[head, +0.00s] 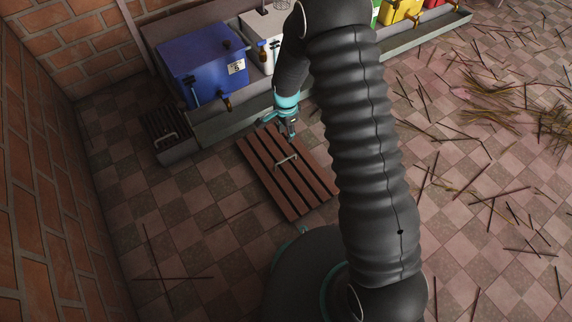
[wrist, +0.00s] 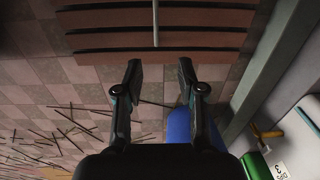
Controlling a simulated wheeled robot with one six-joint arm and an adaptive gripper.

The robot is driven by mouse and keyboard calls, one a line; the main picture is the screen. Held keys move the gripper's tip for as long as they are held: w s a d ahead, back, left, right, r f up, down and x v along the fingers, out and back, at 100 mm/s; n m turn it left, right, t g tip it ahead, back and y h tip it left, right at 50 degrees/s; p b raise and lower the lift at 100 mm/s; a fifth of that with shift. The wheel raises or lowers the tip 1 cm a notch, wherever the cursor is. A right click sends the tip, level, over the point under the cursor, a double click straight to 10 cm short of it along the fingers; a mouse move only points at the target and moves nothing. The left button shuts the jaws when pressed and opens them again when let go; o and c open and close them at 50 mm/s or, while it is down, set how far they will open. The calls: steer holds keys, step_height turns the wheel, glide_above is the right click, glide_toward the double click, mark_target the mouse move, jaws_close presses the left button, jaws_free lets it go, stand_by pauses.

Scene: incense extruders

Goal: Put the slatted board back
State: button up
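The reddish-brown slatted board (head: 300,182) lies in front of the trough, seemingly on the tiled floor, with a thin metal handle (head: 286,161) across its middle. In the wrist view the board (wrist: 205,42) fills the top of the picture, and its handle (wrist: 155,22) runs up and down there. My gripper (head: 284,131) is over the board's far edge, close to the trough. In the wrist view my gripper (wrist: 160,68) has its two fingers wide apart with nothing between them. The handle is beyond the fingertips, roughly in line with the gap.
A concrete trough (head: 215,128) runs along the wall. A blue box (head: 203,62), a white box (head: 259,38) and a yellow box (head: 400,10) stand along it. A dark slatted cover (head: 163,122) sits at its left end. Thin sticks (head: 480,100) litter the floor at right.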

glide_above(285, 164)
steer(key=f, duration=0.5)
steer(key=f+b, duration=0.1)
steer(key=f, duration=0.5)
steer(key=shift+w, duration=0.2)
steer(key=shift+s+d+f+b, duration=0.1)
steer(key=shift+s+f+b, duration=0.05)
steer(key=shift+f, duration=1.2)
steer(key=shift+s+f+b, duration=0.1)
steer(key=shift+f+b, duration=0.05)
steer(key=shift+f, duration=1.2)
jaws_close()
steer(key=shift+w+r, duration=0.1)
